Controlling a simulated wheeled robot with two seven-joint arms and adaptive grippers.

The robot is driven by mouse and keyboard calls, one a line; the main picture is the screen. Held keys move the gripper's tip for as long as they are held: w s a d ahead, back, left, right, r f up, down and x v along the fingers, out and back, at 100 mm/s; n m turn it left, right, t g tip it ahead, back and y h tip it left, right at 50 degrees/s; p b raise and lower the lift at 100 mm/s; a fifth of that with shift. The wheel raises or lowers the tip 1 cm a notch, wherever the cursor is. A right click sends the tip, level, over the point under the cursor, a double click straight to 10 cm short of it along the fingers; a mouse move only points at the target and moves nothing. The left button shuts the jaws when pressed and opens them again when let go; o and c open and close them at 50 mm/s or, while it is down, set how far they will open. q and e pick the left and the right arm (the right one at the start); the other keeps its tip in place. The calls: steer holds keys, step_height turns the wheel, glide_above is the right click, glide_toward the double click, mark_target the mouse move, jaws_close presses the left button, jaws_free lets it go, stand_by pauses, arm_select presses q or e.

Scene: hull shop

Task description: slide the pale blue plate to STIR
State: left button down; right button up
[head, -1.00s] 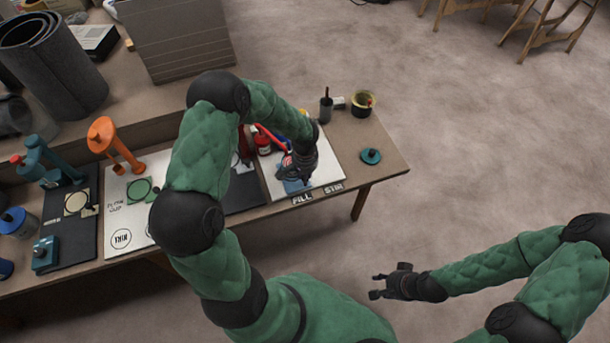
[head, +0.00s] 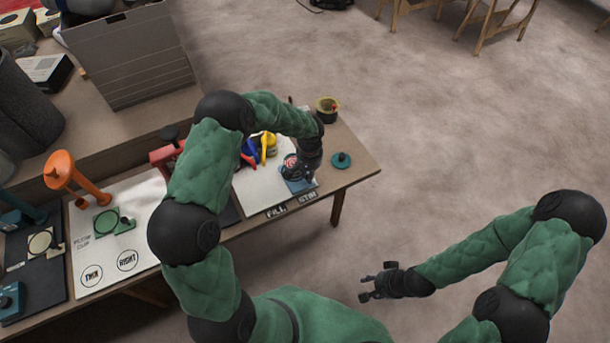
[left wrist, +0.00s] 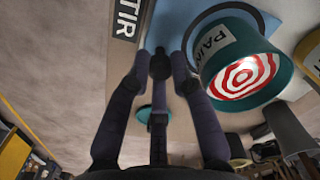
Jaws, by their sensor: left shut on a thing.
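The pale blue plate (head: 301,187) lies on the white board (head: 262,193), beside the STIR label (head: 308,197) at the board's front edge. The FILL label (head: 276,211) is to the left of it. A teal paint can (head: 290,166) with a red and white swirl inside stands on the plate; it also shows in the left wrist view (left wrist: 245,77). My left gripper (left wrist: 160,64) is shut on the plate's dark knob, right beside the can. The arm hides part of the board. My right gripper (head: 366,286) is open and empty, over the floor.
A teal lid (head: 341,160) and a yellow-rimmed tub (head: 327,108) stand right of the board. Blue, yellow and red tools (head: 258,147) are behind the can. An orange device (head: 75,178) stands further left. The bench ends just right of the lid.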

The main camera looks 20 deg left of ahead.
arm_select(q)
steer(key=shift+w+d+r, duration=0.1)
steer(key=shift+w+d, duration=0.05)
steer(key=shift+w, duration=0.1)
steer(key=c, duration=1.4)
jaws_free()
steer(key=shift+o, duration=0.2)
step_height(320, 180, up, 12)
